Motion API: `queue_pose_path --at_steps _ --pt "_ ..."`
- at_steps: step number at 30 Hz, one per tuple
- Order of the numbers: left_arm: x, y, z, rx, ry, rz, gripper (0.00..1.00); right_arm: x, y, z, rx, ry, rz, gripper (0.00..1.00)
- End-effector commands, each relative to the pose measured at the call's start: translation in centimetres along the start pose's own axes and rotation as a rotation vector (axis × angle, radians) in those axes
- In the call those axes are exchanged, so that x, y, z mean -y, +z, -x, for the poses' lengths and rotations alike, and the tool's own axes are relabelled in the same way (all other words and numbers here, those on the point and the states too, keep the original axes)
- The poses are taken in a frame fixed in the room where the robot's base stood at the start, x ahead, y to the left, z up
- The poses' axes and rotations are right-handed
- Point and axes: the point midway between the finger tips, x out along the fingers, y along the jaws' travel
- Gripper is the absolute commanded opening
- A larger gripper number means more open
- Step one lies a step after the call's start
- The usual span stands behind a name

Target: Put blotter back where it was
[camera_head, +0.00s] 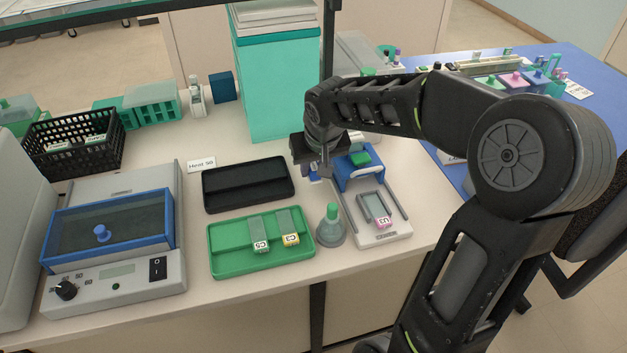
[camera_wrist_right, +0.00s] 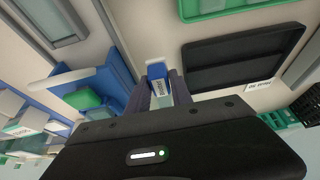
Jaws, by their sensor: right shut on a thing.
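My right gripper (camera_head: 325,172) is shut on a small blue and white labelled piece, which appears to be the blotter (camera_wrist_right: 157,72). In the right wrist view it stands out between the two fingers (camera_wrist_right: 162,95); its print is too small to read. In the head view the gripper is just right of the black tray (camera_head: 245,188) and beside a blue holder with a green piece (camera_head: 360,158). The gripper hides most of the held piece there, and I cannot tell whether it touches anything below. My left gripper is not in view.
A green tray (camera_head: 230,268) holds slides C5 and C3. A bottle with a green tip (camera_head: 331,230) stands beside it. Slide U3 (camera_head: 377,211) lies on a pale railed stand (camera_head: 395,232). A blue-framed heater (camera_head: 110,230) is at left; a teal bin (camera_head: 275,90) stands behind.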

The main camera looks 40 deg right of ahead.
Motion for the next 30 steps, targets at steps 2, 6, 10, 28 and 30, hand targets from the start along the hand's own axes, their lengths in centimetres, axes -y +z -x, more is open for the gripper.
queue_pose_path --at_steps 2,6,10,28,30 --pt "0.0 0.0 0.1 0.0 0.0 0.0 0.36 0.0 0.2 -0.7 -0.001 0.001 0.001 0.0" --pt "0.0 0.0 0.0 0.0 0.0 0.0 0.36 0.0 0.2 -0.8 -0.002 0.001 0.0 0.0" --pt "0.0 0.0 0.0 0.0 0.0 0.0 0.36 0.0 0.2 -0.8 -0.002 0.001 0.0 0.0" --pt "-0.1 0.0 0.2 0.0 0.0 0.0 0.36 0.0 1.7 -4.3 -0.002 0.0 0.0 0.0" --pt "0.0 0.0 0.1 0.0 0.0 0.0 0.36 0.0 1.8 -4.4 -0.002 0.0 0.0 0.0"
